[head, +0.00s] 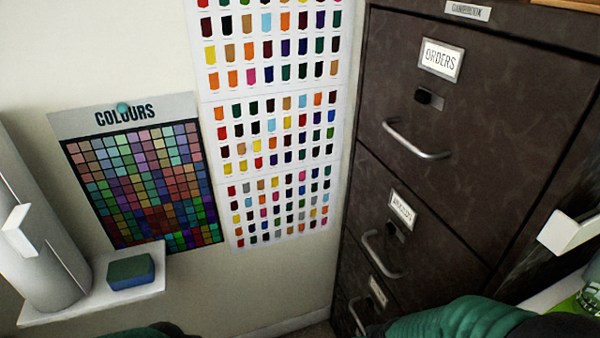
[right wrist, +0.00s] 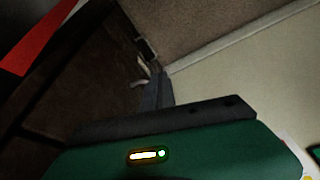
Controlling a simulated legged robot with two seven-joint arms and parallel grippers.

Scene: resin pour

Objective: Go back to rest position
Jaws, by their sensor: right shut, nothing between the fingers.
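My right gripper (right wrist: 157,88) shows in the right wrist view as dark fingers close together beyond a green housing. It is shut and holds nothing. The dark filing cabinet is behind it there. In the head view a green ribbed part of my arm is at the bottom right, in front of the cabinet, and its fingers are out of the picture. A small dark green piece is at the bottom left edge, and I see no left gripper fingers.
A dark filing cabinet (head: 455,105) with drawer handles fills the right side. A small white shelf (head: 90,305) at the left holds a blue-green sponge (head: 131,271) and a white cylinder (head: 35,235). Colour charts (head: 140,165) hang on the wall. A clear glass object (head: 590,297) is at the right edge.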

